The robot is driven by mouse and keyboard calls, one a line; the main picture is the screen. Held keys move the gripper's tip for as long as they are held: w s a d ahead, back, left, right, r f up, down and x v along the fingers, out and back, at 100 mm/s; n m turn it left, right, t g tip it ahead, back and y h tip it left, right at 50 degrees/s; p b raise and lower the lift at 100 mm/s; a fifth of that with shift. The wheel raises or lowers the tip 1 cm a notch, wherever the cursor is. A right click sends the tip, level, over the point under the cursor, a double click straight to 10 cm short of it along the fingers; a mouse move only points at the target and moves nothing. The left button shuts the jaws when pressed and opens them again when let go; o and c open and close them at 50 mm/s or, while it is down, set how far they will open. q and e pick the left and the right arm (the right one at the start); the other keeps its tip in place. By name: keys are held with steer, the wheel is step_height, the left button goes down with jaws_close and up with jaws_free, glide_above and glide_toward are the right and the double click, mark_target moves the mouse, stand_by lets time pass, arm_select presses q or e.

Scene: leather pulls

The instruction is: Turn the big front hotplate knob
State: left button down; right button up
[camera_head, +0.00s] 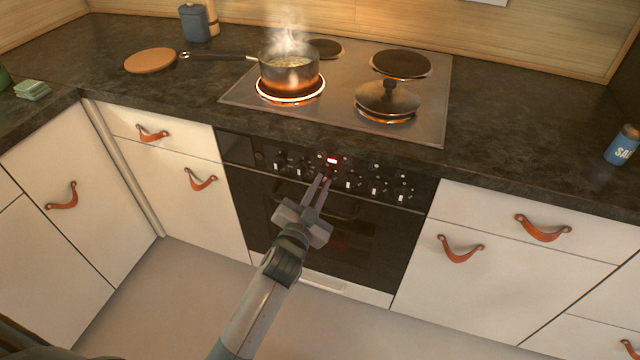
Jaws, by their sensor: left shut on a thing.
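The oven's control panel (268,158) carries a row of small dark knobs with white marks; one knob (350,183) shows just right of my gripper. My left gripper (323,178) reaches up to the panel below a small red display (332,160). Its fingers are shut on a knob there, which they mostly hide. The knob's angle cannot be told. A steaming pot (289,70) stands on the glowing front left hotplate (290,96). A dark lid-like object (387,99) covers the front right hotplate (387,119), which glows orange at its front rim. My right gripper is not in view.
The oven door (385,245) lies behind my left arm. Drawers with leather pulls (460,249) flank the oven. The pot's handle (215,57) points left toward a round wooden board (150,60). A blue can (622,145) stands at the right. The dark counter right of the hob is mostly clear.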

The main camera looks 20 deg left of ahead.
arm_select(q)
steer(key=n+p, duration=0.1)
steer(key=n, duration=0.2)
steer(key=shift+r+n+p, duration=0.1)
steer(key=shift+n+p, duration=0.2)
steer(key=shift+p, duration=0.05)
steer(key=shift+n+p, duration=0.5)
steer(key=shift+n, duration=0.6)
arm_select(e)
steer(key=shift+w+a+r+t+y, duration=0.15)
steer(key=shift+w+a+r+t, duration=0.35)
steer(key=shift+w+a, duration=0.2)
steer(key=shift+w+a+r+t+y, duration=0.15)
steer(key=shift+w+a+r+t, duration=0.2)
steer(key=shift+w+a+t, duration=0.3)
arm_select(q)
steer(key=c, duration=1.8)
jaws_free()
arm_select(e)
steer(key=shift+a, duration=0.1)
arm_select(q)
steer(key=shift+s, duration=0.1)
